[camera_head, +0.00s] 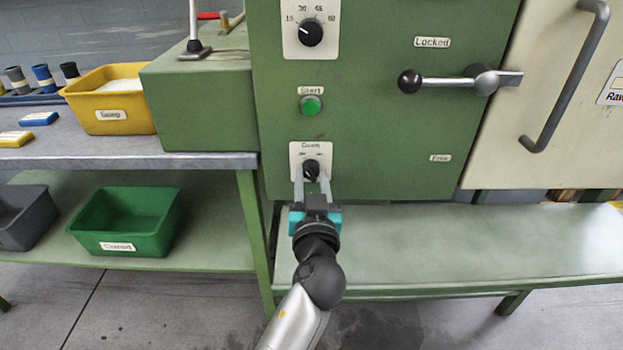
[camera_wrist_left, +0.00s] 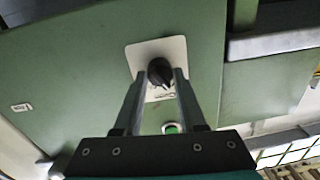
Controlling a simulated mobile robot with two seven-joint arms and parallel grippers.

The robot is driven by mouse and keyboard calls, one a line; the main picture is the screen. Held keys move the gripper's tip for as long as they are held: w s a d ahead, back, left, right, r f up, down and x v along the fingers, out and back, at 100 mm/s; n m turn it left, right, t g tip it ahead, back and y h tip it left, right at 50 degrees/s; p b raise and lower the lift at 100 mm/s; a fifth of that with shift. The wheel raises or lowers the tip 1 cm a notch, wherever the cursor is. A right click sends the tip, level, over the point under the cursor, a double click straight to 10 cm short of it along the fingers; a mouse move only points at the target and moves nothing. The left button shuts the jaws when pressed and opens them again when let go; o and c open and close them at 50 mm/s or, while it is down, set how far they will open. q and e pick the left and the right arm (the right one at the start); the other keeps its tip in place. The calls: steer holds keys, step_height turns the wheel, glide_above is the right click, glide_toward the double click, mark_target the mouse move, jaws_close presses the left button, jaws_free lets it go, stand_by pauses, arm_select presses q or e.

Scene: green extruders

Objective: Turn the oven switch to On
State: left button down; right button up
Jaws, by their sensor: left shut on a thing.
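The oven switch (camera_head: 311,171) is a black knob on a small white plate, low on the green machine front. The plate's label appears to read "Oven", with small marks at either side of the knob. My left gripper (camera_head: 312,180) comes up from below and is shut on the knob, one finger on each side. In the left wrist view the knob (camera_wrist_left: 160,72) shows between the tips of the left gripper (camera_wrist_left: 162,80). The exact angle of the knob is hard to tell. My right gripper is not in view.
A green Start button (camera_head: 311,105) and a timer dial (camera_head: 311,33) sit above the switch. A lever with a black ball (camera_head: 409,82) is at the right. A yellow bin (camera_head: 108,112) and a green bin (camera_head: 127,222) stand left. A green bench (camera_head: 450,245) lies below.

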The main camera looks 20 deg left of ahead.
arm_select(q)
steer(key=shift+m, duration=0.8)
steer(key=m+p, duration=0.1)
steer(key=m, duration=0.4)
steer(key=shift+r, duration=0.1)
steer(key=m, duration=0.3)
steer(key=shift+p, duration=0.3)
steer(key=shift+m+t, duration=0.4)
steer(key=shift+m, duration=0.7)
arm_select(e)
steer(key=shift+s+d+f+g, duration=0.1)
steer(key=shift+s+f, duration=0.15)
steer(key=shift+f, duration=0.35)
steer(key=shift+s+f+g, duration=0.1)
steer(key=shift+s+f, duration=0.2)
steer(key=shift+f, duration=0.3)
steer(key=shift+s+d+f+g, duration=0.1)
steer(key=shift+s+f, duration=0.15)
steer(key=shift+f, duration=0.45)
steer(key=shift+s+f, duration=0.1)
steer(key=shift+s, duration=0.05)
